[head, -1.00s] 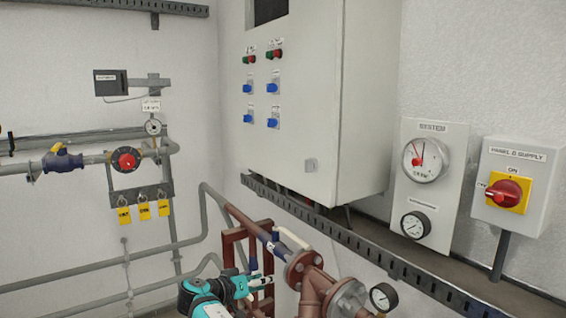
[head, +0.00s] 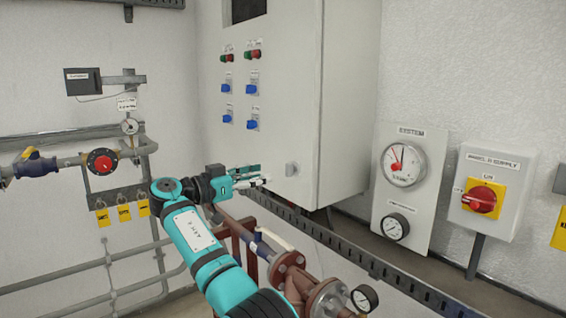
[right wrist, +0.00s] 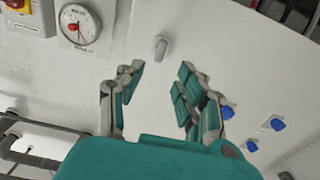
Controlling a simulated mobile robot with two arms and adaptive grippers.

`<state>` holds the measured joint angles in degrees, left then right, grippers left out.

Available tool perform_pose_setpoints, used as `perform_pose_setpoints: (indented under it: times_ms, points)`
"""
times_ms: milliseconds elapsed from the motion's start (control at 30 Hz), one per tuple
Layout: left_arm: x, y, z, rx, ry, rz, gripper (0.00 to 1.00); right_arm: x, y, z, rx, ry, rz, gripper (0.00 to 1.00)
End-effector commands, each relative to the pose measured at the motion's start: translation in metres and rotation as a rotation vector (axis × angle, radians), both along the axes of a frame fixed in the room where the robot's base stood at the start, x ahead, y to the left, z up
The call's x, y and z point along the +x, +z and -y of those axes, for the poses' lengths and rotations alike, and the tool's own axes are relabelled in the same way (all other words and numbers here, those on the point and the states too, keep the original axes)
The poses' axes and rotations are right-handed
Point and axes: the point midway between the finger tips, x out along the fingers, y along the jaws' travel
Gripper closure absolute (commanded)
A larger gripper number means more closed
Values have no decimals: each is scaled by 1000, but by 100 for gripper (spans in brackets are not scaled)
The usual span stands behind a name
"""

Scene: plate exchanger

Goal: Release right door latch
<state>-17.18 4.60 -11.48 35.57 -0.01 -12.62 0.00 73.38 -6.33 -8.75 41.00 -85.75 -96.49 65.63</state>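The right door latch (head: 292,169) is a small grey handle low on the right edge of the white cabinet door (head: 290,90). In the right wrist view the latch (right wrist: 160,47) stands beyond the fingertips, near the gap between them. My right gripper (head: 264,176) is in front of the lower door, just left of the latch and apart from it. In the right wrist view the right gripper (right wrist: 158,78) is open, its teal fingers spread with nothing between them. My left gripper is not in view.
Blue switches (head: 252,125) sit on the door left of the latch. A slotted cable tray (head: 350,255) and brown flanged pipes (head: 290,268) lie below the cabinet. A gauge panel (head: 405,190) and a red-yellow supply switch (head: 482,198) are to the right.

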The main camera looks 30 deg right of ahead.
Motion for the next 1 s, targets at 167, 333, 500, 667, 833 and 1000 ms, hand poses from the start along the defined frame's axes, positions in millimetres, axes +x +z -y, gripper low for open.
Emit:
perform_pose_setpoints:
  times_ms: [167,333,500,667,833,1000]
  points:
    - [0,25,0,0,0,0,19,3,5,40,0,-2,-3,64]
    - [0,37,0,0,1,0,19,5,3,66,1,-1,-4,64]
    - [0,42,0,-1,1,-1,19,6,1,79,0,1,-2,64]
    - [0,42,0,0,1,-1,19,7,-1,81,1,1,-2,64]
    - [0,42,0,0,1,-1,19,7,-1,81,1,1,-2,65]
    - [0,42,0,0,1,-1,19,7,-1,81,1,1,-2,87]
